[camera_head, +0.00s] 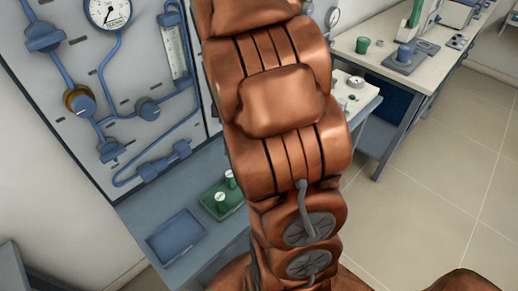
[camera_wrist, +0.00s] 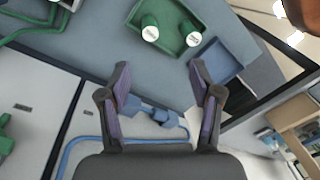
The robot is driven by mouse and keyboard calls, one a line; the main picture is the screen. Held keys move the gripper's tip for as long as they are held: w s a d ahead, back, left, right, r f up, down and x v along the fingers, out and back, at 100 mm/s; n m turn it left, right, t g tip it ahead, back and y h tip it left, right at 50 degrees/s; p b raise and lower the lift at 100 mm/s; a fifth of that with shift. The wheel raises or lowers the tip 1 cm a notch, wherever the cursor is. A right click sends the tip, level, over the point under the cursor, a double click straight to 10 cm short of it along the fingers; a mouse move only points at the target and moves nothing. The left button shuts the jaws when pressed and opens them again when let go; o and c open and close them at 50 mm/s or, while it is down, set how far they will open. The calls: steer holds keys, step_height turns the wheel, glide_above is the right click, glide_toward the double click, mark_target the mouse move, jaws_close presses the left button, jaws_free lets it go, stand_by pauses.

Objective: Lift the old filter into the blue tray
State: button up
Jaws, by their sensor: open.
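The blue tray (camera_head: 177,236) lies empty on the bench below the panel; in the wrist view it also shows (camera_wrist: 220,62), right of the green tray. Two green cylinders with pale, marked tops (camera_wrist: 151,30) stand in the green tray (camera_wrist: 190,16). A blue in-line fitting (camera_wrist: 155,115) sits on the panel's blue piping, seen between my fingers. I cannot tell which of these parts is the old filter. My gripper (camera_wrist: 160,67) is open and empty in the wrist view, its fingertips pointing towards the trays. In the head view it is hidden by my arm.
The upright panel (camera_head: 130,65) carries a round gauge (camera_head: 108,12), valves and blue pipes. A second bench (camera_head: 385,50) with a green cup (camera_head: 362,45) stands back right. The tiled floor (camera_head: 430,190) at right is clear.

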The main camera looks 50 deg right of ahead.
steer(key=w+d+f+n, duration=0.1)
steer(key=d+f, duration=0.2)
steer(key=d, duration=0.2)
steer(key=w+d+f+n, duration=0.1)
steer(key=d+f+n, duration=0.1)
steer(key=d, duration=0.3)
steer(key=w+d+f+n+t, duration=0.1)
steer(key=d+f+n, duration=0.1)
steer(key=d, duration=0.4)
steer(key=shift+w+f, duration=0.15)
steer(key=shift+f, duration=0.65)
steer(key=shift+w+a+f+p, duration=0.15)
steer(key=shift+f+p, duration=0.4)
steer(key=shift+f, duration=0.7)
steer(key=shift+a+f+p, duration=0.15)
steer(key=shift+f+p, duration=0.45)
steer(key=shift+f, duration=0.7)
steer(key=shift+w+a+f+p, duration=0.15)
steer(key=shift+f+p, duration=0.4)
steer(key=shift+f, duration=0.7)
steer(key=shift+s, duration=0.1)
steer(key=shift+c, duration=0.3)
jaws_close()
